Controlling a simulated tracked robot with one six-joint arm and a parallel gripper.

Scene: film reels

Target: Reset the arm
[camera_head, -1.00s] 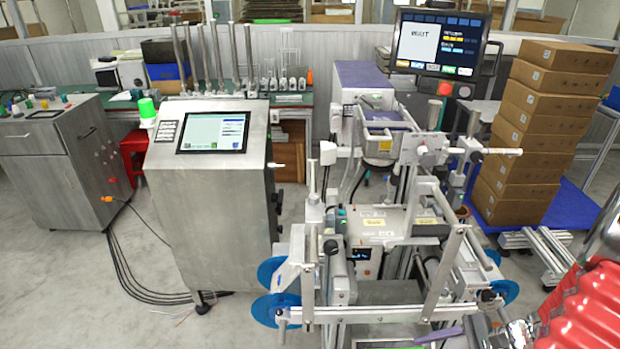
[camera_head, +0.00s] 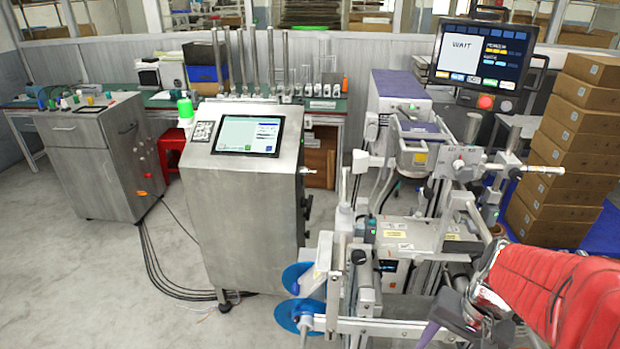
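My arm (camera_head: 565,290), in a red ribbed sleeve, reaches in from the lower right. My gripper (camera_head: 448,316) is a dark grey and metal end at the bottom, in front of the machine's lower right. A dark purple finger-like part points down and left. The gap between the fingertips cannot be made out, and no held object shows. The film machine (camera_head: 405,232) stands in front of me with two blue reel discs (camera_head: 297,314) at its lower left. The arm covers its lower right side.
A steel console (camera_head: 240,210) with a screen stands left of the machine. A monitor (camera_head: 478,58) reads WAIT. Stacked cardboard boxes (camera_head: 575,150) stand at the right behind my arm. A steel cabinet (camera_head: 95,160) is at the far left. Cables cross the otherwise open floor.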

